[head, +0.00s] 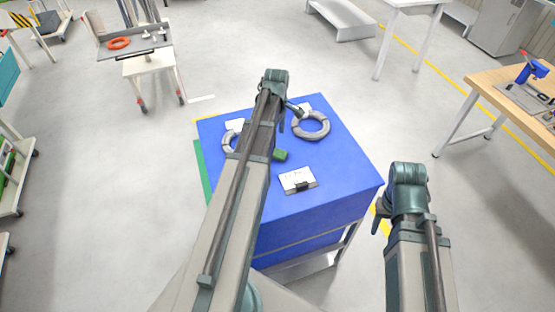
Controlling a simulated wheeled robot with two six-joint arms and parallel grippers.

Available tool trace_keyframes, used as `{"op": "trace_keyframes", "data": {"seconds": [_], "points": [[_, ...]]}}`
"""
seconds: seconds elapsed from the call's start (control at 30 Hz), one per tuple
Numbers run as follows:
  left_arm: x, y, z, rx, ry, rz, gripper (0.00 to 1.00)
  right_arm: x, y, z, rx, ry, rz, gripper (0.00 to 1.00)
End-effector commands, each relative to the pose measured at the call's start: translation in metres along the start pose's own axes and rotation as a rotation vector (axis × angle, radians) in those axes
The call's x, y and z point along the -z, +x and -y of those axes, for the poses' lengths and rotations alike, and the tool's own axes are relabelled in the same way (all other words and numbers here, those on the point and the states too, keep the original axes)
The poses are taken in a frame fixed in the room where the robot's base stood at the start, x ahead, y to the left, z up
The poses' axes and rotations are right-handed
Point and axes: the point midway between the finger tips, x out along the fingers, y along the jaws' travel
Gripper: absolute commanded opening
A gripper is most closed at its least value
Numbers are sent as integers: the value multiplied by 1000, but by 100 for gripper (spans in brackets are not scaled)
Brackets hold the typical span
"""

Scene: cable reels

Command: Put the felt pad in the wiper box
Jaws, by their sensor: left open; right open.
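A small dark green block (280,155) lies on the blue-topped table, just right of my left arm; I cannot tell whether it is the felt pad. I cannot make out a wiper box for certain. My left gripper (295,108) is over the far part of the table, beside the right grey ring, open but small in view. My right gripper (380,217) is off the table's right side, open and with nothing visible in it. My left arm hides a strip of the tabletop.
A wooden workbench (488,82) stands at right. Floor between is clear.

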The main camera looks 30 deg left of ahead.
Motion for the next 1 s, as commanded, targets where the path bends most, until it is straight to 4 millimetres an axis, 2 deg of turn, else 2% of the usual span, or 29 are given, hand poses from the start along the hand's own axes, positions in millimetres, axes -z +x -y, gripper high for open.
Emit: {"op": "trace_keyframes", "data": {"seconds": [0.03, 0.2, 0.57, 1.0], "points": [[0, 15, 0, 0, 0, 0, 90, 1, 15, 1, 0, -2, 0, 50], [0, 35, 0, 0, 0, 0, 90, 2, 35, 3, -1, -7, 0, 50], [0, 42, -1, -1, 0, 0, 90, 2, 41, 4, -2, -9, 0, 50], [0, 89, -8, -1, 0, 0, 90, 5, 88, 8, -2, -7, 0, 50]]}}
